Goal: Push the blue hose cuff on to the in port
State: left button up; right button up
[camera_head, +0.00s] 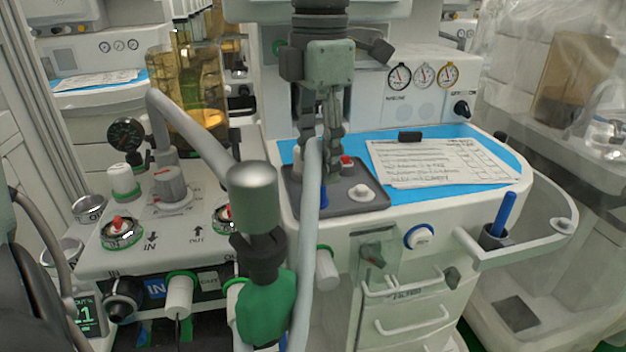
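A small blue cuff-like piece (323,196) stands on the dark tray (295,203) of the right-hand cart, close beside a grey hose (303,260). I cannot tell whether the two are joined. The in port (123,298) appears as a dark fitting on the left machine's front, left of the blue IN label (155,288). My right gripper (334,140) points down above the tray, its fingers near the hose's upper bend. The fingers look close together; whether they grip anything is unclear. At the left edge is what looks like my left arm (22,275); its gripper is out of sight.
A silver-topped fitting with a green bag (266,306) stands between machine and cart. Another grey hose (192,130) arches over the machine. A paper form (440,163) lies on blue sheeting. A rail with a blue pen (504,212) juts out at right.

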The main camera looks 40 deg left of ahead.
pick_arm(q)
jog(key=f, duration=0.4)
jog(key=shift+s, duration=0.2)
jog(key=c, duration=1.1)
pick_arm(e)
jog(key=shift+w+a+f, duration=0.1)
jog(key=shift+f, duration=0.2)
pick_arm(q)
jog(key=shift+c, duration=0.2)
notch_tip(320, 180, up, 17)
notch_tip(320, 180, up, 11)
jog(key=p, duration=0.2)
send_over(317, 171)
jog(key=shift+s, duration=0.1)
pick_arm(e)
notch_tip(317, 171, down, 4)
jog(key=shift+a, duration=0.1)
